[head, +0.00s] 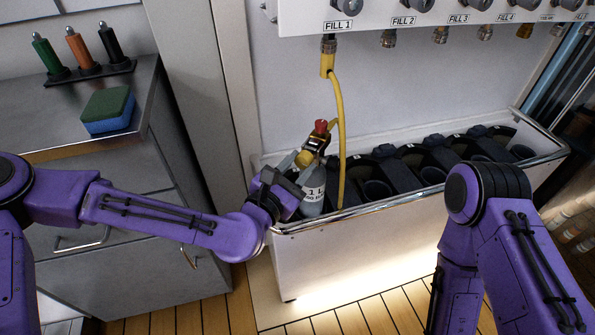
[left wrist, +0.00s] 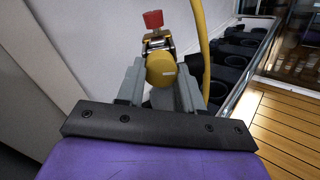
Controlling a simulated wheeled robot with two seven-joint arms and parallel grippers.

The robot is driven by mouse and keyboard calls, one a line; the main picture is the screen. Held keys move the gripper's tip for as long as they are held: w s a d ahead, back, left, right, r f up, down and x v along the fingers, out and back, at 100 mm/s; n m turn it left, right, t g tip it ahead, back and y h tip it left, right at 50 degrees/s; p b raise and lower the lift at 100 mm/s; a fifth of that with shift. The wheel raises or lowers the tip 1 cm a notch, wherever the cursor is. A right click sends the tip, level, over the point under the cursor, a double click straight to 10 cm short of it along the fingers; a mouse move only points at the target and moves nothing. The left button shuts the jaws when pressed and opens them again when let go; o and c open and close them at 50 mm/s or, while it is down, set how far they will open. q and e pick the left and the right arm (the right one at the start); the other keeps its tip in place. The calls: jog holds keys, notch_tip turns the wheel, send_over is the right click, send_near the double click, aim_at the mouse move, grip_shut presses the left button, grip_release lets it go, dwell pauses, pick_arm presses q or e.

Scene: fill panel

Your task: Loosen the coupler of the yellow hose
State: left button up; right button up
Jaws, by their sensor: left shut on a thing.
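The yellow hose (head: 342,130) hangs from the FILL 1 port (head: 328,45) and runs down beside a grey-white bottle (head: 313,187) marked 1 L. A brass valve with a red knob (head: 320,126) tops the bottle. The round yellow coupler (head: 304,158) sits at the valve, facing my left gripper (head: 292,170). In the left wrist view, the yellow coupler (left wrist: 161,69) lies between both grey fingers, which are shut on it. The valve and red knob (left wrist: 153,20) stand just behind it. My right arm shows at the right, but its gripper is out of view.
A white trough with a metal rail (head: 380,208) holds the bottle and several black cup holders. The fill panel (head: 430,18) overhangs it. Wooden floor lies in front.

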pick_arm(q)
jog(key=n+b, duration=0.2)
jog(key=n, duration=0.2)
jog(key=shift+f+b, duration=0.2)
jog(key=shift+b, duration=0.1)
jog(key=shift+d+r+n+b, duration=0.15)
jog(key=shift+n+b, duration=0.65)
jog(key=shift+n, duration=0.7)
jog(key=o, duration=1)
jog(key=shift+o, duration=0.2)
jog(key=shift+s, duration=0.1)
